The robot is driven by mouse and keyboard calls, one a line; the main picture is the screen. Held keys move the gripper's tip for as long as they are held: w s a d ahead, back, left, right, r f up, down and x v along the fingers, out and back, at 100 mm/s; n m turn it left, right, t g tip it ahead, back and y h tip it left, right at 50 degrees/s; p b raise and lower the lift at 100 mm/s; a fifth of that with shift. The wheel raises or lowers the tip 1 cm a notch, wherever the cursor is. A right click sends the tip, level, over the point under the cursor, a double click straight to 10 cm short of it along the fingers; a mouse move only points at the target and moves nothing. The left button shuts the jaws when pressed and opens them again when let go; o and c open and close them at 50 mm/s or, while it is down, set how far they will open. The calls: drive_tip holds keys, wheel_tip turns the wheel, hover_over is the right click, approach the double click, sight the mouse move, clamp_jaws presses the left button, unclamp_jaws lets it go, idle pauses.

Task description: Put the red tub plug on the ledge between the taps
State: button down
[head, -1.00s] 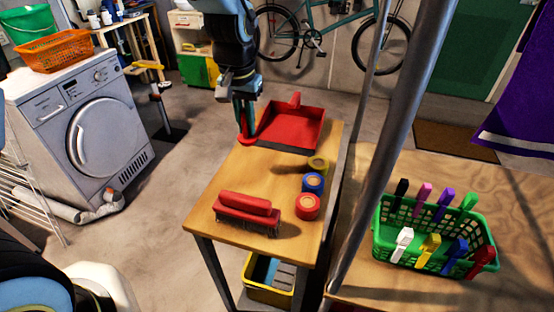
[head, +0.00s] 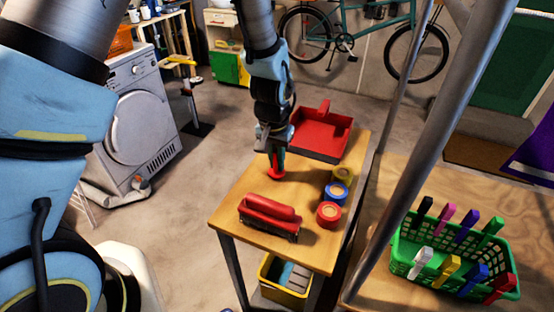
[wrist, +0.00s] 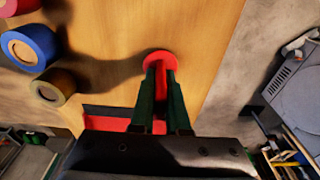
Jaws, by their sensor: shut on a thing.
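The red tub plug (head: 277,174) is a round red disc with an upright grip. My gripper (head: 277,158) is shut on it over the left side of the small wooden table, between the red dustpan and the red brush. In the wrist view, the plug (wrist: 158,58) shows at the tips of my green fingers (wrist: 162,82), which pinch its grip. I cannot tell whether the disc touches the tabletop or hangs just above it. The ledge and the taps are not in view.
The small table (head: 237,200) also holds a red brush (head: 270,210), a red dustpan (head: 328,148) and three tape rolls (head: 329,214). A green peg basket (head: 450,268) stands right, behind a metal post (head: 425,130). A washing machine (head: 150,118) stands left.

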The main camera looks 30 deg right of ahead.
drive_tip(key=shift+f, duration=0.2)
drive_tip(key=c, duration=0.9)
unclamp_jaws()
drive_tip(key=shift+r, duration=0.1)
drive_tip(key=r, duration=0.4)
drive_tip(key=a+r+b, duration=0.1)
drive_tip(key=r, duration=0.3)
drive_tip(key=r+b, duration=0.1)
drive_tip(key=r, duration=0.3)
drive_tip(key=shift+s+a+r, duration=0.1)
drive_tip(key=shift+s+a, duration=0.05)
drive_tip(key=shift+s, duration=0.25)
